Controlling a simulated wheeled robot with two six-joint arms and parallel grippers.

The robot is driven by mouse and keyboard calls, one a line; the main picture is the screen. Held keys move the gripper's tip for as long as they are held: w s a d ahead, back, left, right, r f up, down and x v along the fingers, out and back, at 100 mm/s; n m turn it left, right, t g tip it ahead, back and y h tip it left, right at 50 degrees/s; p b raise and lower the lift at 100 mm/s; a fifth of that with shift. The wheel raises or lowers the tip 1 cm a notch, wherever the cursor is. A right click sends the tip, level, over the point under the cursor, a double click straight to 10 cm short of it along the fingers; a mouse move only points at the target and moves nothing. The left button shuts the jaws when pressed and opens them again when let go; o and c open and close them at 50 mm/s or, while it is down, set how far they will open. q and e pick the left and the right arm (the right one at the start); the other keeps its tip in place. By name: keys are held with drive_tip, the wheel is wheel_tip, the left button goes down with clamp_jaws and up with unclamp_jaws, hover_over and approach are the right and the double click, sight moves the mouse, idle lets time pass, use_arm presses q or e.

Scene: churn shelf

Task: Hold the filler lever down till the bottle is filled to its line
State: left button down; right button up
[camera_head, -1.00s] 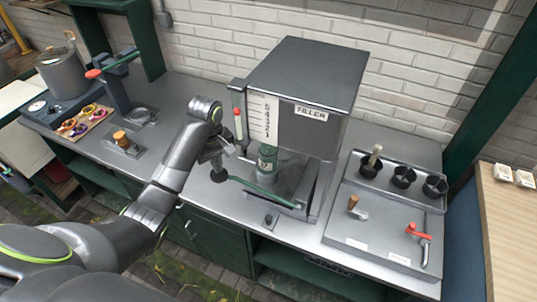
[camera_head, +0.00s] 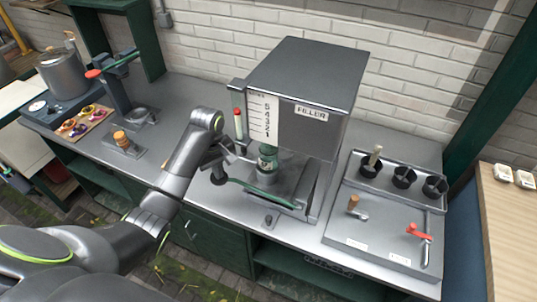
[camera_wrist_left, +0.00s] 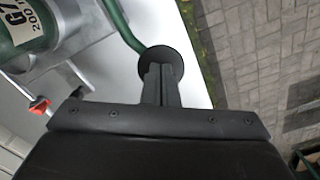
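The grey filler (camera_head: 318,75) stands on the counter, with a white scale (camera_head: 264,118) on its front. A green bottle (camera_head: 268,153) stands under it, partly hidden; its labelled side shows in the left wrist view (camera_wrist_left: 22,22). I cannot make out its liquid level or line. The green filler lever (camera_head: 262,194) reaches left to a round black knob (camera_head: 219,178), which also shows in the left wrist view (camera_wrist_left: 160,62). My left gripper (camera_head: 217,168) is at the knob. In the left wrist view its fingers (camera_wrist_left: 160,82) are together, their tips against or just over the knob. My right gripper is out of view.
To the right is a panel with several black cups (camera_head: 403,176) and a red-handled lever (camera_head: 418,232). To the left are a wooden-topped stamp (camera_head: 121,138) and a tray of colourful pieces (camera_head: 82,121). The counter's front edge runs just below the lever.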

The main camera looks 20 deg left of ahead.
use_arm(q)
drive_tip(key=shift+f, duration=0.2)
drive_tip(key=shift+a+f, duration=0.1)
drive_tip(key=shift+f, duration=0.75)
